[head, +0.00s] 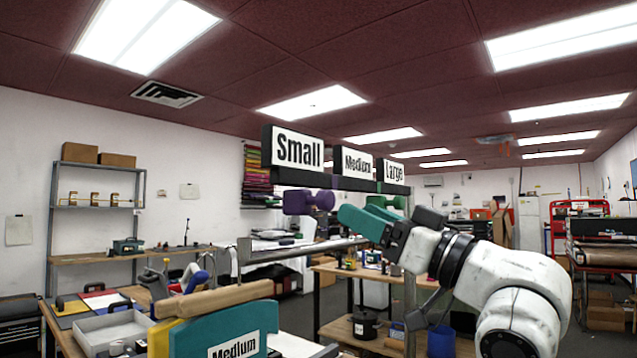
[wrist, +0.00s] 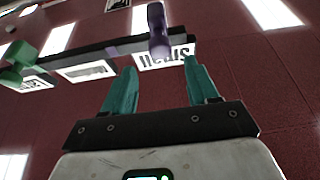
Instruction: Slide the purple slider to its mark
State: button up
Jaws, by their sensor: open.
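The purple slider (head: 308,202), shaped like a dumbbell, hangs below a dark overhead rail (head: 337,182), under the sign "Small". A lighter purple band on the rail (head: 354,184) lies to its right, below the sign "Medium". My gripper (head: 346,214) is open and empty, to the right of and slightly below the slider. In the wrist view the purple slider (wrist: 157,30) appears beyond the teal fingertips (wrist: 160,68), roughly between them in the picture and apart from them. The purple band (wrist: 118,48) shows left of it there.
A green slider (head: 388,203) hangs farther right on the same rail, under "Large". A teal piece labelled "Medium" (head: 225,335) with a wooden bar stands in the foreground. Workbenches (head: 365,272) stand below; the air under the rail's left end looks clear.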

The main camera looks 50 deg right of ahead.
aim_at(330, 201)
jog(key=shift+p+x, duration=1.1)
jog(key=shift+p, duration=1.8)
jog(key=p+x, duration=0.3)
jog(key=x, duration=0.4)
jog(key=shift+w, duration=0.4)
grip_shut()
